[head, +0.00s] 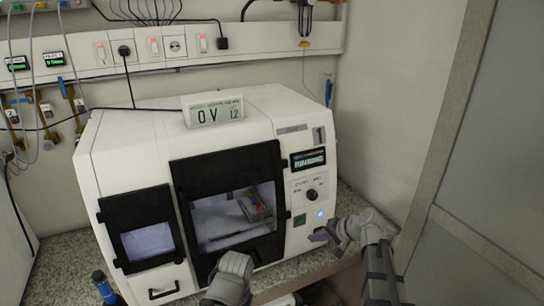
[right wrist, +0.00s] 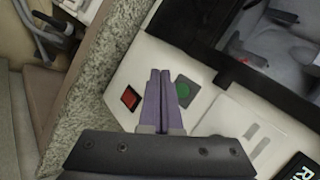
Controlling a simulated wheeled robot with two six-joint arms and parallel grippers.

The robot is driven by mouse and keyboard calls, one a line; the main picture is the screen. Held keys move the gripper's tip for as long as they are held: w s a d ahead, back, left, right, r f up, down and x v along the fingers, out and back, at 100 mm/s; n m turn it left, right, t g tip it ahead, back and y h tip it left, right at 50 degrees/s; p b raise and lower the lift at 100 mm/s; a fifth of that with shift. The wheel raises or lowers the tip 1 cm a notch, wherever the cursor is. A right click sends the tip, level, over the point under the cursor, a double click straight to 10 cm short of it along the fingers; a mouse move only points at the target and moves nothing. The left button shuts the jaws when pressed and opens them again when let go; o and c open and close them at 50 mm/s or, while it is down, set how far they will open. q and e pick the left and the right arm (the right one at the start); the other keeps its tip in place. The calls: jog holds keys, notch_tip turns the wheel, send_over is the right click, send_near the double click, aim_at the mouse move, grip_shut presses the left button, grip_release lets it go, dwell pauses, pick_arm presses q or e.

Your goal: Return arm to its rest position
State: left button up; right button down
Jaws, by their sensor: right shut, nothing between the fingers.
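My right gripper (head: 318,237) is in front of the lower right part of the white machine (head: 140,150), beside its control panel. In the right wrist view its purple fingers (right wrist: 158,88) are shut with nothing between them. Their tips are between a red square button (right wrist: 129,98) and a green button (right wrist: 186,90). I cannot tell whether they touch the panel. My right arm comes in from the lower right in the head view. A grey link of mine shows at the bottom centre, but no left gripper fingers are visible.
The machine's display (head: 308,159) reads "RINSING", above a knob (head: 312,194) and a lit blue button (head: 320,213). Its dark-framed window (head: 228,152) is shut. A speckled counter (head: 352,204) runs around it. A grey partition (head: 490,150) stands at the right.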

jog(key=s+a+f+n+g+h, duration=0.3)
jog(key=s+a, duration=0.4)
jog(key=s, duration=0.4)
jog(key=s+a+f+n+g+h, duration=0.3)
jog(key=s+a+n+h, duration=0.2)
jog(key=s, duration=0.6)
jog(key=a+n, duration=0.2)
jog(key=shift+f+n+g, duration=0.25)
jog(key=shift+n+g, duration=0.05)
jog(key=shift+g, duration=0.1)
dwell(4.1)
